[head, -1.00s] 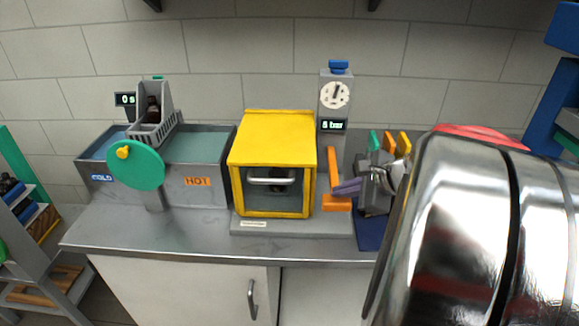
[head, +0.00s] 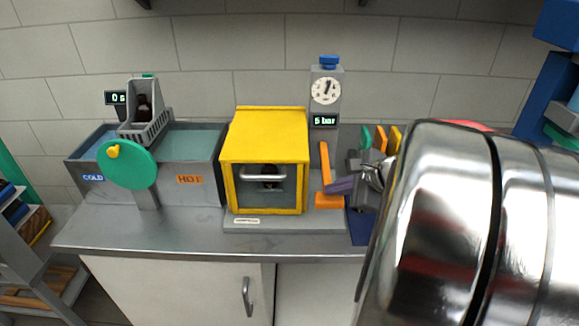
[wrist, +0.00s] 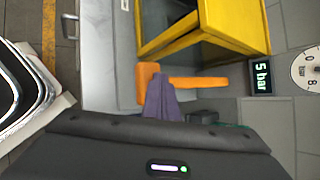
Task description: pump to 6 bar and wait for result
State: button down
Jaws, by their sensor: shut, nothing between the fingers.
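The yellow chamber (head: 262,135) stands shut in the middle of the bench, with a dark bottle (head: 269,183) dimly visible behind its front window. Beside it is an orange pump lever (head: 324,160), with an orange block (head: 329,201) at its foot. The display (head: 324,121) reads 5 bar, also in the wrist view (wrist: 262,77). The round dial (head: 326,91) sits above it. My gripper (head: 331,188) is shut and empty, its purple-grey fingertips right above the orange block. In the wrist view the fingers (wrist: 163,95) overlap the orange parts; contact cannot be told.
A two-part bath marked COLD and HOT (head: 190,180) stands at left, with a green wheel (head: 127,164) and a bottle in a grey basket (head: 145,128). Green and orange upright pieces (head: 381,138) are behind my gripper. The bench front (head: 180,238) is clear.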

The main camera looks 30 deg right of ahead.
jog(key=shift+f, duration=1.45)
dwell(2.0)
jog(key=shift+r, duration=0.15)
dwell(0.4)
jog(key=shift+r, duration=3)
jog(key=shift+r, duration=0.1)
jog(key=shift+r, duration=2.4)
